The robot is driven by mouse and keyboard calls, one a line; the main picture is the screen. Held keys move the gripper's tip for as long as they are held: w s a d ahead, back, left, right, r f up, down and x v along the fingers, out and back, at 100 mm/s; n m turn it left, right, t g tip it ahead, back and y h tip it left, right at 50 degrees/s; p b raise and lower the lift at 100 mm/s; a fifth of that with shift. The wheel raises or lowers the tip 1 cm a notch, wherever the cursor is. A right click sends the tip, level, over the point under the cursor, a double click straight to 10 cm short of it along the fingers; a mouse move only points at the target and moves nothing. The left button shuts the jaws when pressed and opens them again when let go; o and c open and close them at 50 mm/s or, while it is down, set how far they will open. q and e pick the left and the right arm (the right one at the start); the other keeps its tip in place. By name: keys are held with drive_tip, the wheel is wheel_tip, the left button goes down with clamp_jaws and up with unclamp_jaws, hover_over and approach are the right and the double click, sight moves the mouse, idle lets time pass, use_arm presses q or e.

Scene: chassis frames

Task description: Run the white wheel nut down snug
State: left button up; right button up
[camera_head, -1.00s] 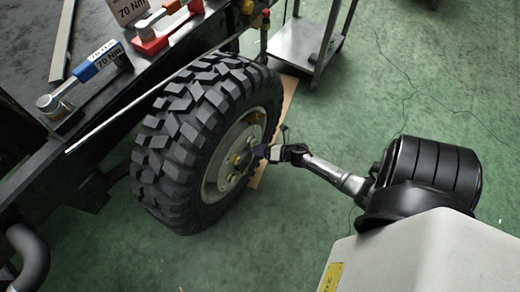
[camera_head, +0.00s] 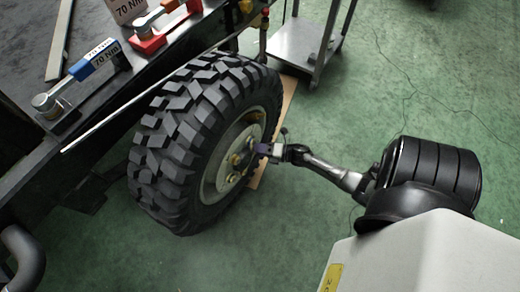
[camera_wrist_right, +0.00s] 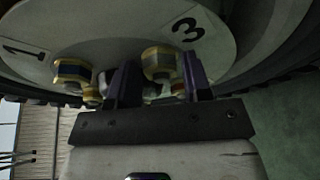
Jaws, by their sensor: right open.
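The big black tyre (camera_head: 165,160) stands upright with its pale hub disc (camera_head: 214,178) facing right. Yellowish nuts show on the hub. My right gripper (camera_head: 262,149) is beside the hub, its fingers pointing at it. In the right wrist view the two purple fingers (camera_wrist_right: 160,88) are open, one either side of a nut with yellow and pale bands (camera_wrist_right: 159,64). Another banded nut (camera_wrist_right: 72,72) lies left of the fingers. I cannot tell which nut is the white one, or whether the fingers touch the nut between them. My left gripper is out of view.
The printed marks 1 (camera_wrist_right: 22,50) and 3 (camera_wrist_right: 187,30) are on the disc. A metal cart (camera_head: 300,45) stands behind.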

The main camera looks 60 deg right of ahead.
drive_tip(key=shift+s, duration=0.1)
drive_tip(key=p+v, duration=0.4)
drive_tip(key=v, duration=0.9)
drive_tip(key=shift+s, duration=0.3)
